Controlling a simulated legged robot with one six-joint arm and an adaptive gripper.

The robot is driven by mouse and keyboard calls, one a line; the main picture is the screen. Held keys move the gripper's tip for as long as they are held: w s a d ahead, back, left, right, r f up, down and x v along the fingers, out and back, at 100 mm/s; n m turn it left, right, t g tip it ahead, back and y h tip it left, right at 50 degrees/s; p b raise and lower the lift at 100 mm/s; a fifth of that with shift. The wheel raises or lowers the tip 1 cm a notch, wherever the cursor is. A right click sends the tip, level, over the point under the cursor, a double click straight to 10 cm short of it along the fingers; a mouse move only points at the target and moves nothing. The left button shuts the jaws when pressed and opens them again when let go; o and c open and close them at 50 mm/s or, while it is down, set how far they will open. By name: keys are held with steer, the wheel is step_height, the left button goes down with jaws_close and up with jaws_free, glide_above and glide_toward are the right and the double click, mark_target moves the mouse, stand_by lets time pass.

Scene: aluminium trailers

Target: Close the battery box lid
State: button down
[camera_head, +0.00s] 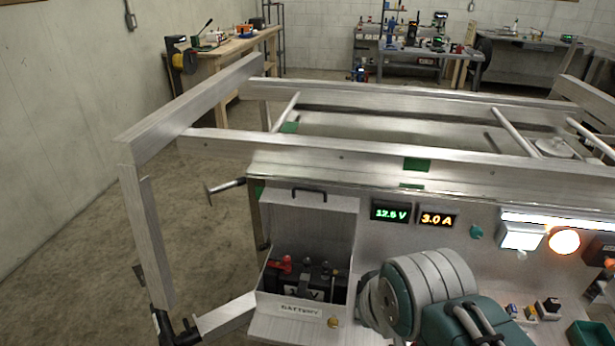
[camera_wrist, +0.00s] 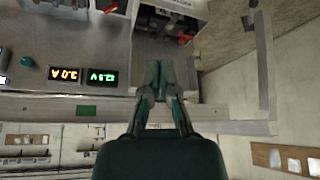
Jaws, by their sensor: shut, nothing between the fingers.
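The battery box (camera_head: 262,330) is a metal box with a BATTERY label on its front, fixed low on the trailer panel. Its lid (camera_head: 325,225) stands open and upright at the back, with a black handle (camera_head: 310,191) on its top edge. A black battery (camera_head: 305,280) with a red terminal cap sits inside. My gripper shows in the wrist view (camera_wrist: 160,75), with its fingers together and nothing between them. It is in front of the lid area in that view and hides part of it; I cannot tell whether it touches. The fingers do not show clearly in the head view.
Lit displays (camera_head: 390,212) sit right of the lid, with lamps (camera_head: 564,241) and switches further right. The trailer's aluminium rails (camera_head: 370,148) run above and behind the box. A short bar (camera_head: 225,187) sticks out left of the lid. Open floor lies at the left.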

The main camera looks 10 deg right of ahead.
steer(key=shift+w, duration=0.15)
step_height(320, 180, up, 10)
steer(key=m+g+h, duration=0.1)
steer(key=m+h, duration=0.1)
steer(key=m, duration=0.3)
glide_above(309, 197)
steer(key=f, duration=0.7)
steer(key=w+f, duration=0.1)
steer(key=f, duration=0.2)
steer(key=shift+d+f, duration=0.2)
steer(key=shift+s+a+f, duration=0.25)
steer(key=shift+s+f, duration=0.25)
steer(key=shift+s, duration=0.05)
